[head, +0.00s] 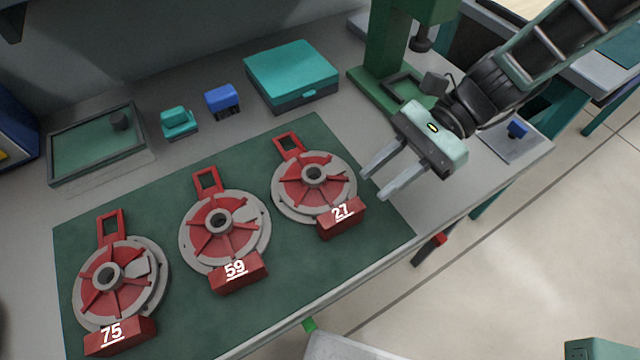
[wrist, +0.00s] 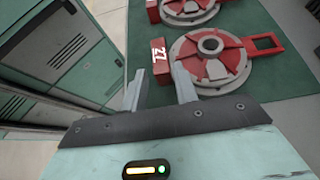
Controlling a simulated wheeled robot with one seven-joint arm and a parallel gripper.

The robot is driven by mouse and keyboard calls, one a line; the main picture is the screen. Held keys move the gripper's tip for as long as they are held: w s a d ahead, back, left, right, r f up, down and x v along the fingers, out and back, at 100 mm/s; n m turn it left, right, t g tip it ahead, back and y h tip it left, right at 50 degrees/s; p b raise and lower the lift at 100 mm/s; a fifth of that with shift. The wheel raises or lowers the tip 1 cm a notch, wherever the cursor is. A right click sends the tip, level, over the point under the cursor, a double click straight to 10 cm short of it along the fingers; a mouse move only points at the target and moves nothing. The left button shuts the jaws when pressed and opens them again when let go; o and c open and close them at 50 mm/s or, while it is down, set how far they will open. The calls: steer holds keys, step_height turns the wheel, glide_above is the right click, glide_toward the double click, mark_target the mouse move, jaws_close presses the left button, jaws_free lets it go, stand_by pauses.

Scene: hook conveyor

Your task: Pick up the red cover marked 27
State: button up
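The red cover marked 27 (head: 314,184) lies at the right end of the green mat, a round grey disc with red spokes, a red loop handle and a red block (head: 341,217) with a white 27. My gripper (head: 372,186) is open and empty, just right of this cover. In the wrist view the cover (wrist: 230,58) lies ahead and to the right of the fingers (wrist: 160,92), and its 27 block (wrist: 160,62) shows just beyond the fingertips. The gap between fingers and block is hard to judge.
Covers marked 59 (head: 222,225) and 75 (head: 115,280) lie further left on the green mat (head: 180,325). A teal box (head: 291,70), a blue block (head: 222,97), a teal block (head: 177,120) and a tray (head: 95,145) stand behind. A green press (head: 385,50) stands at the back right.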

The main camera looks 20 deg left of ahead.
mark_target(346, 209)
steer(key=p+x, duration=0.1)
steer(key=x, duration=0.7)
steer(key=shift+s+f+p, duration=0.25)
steer(key=shift+f+p, duration=0.05)
steer(key=shift+f, duration=0.1)
steer(key=shift+c, duration=0.2)
steer(key=shift+a, duration=0.1)
jaws_close()
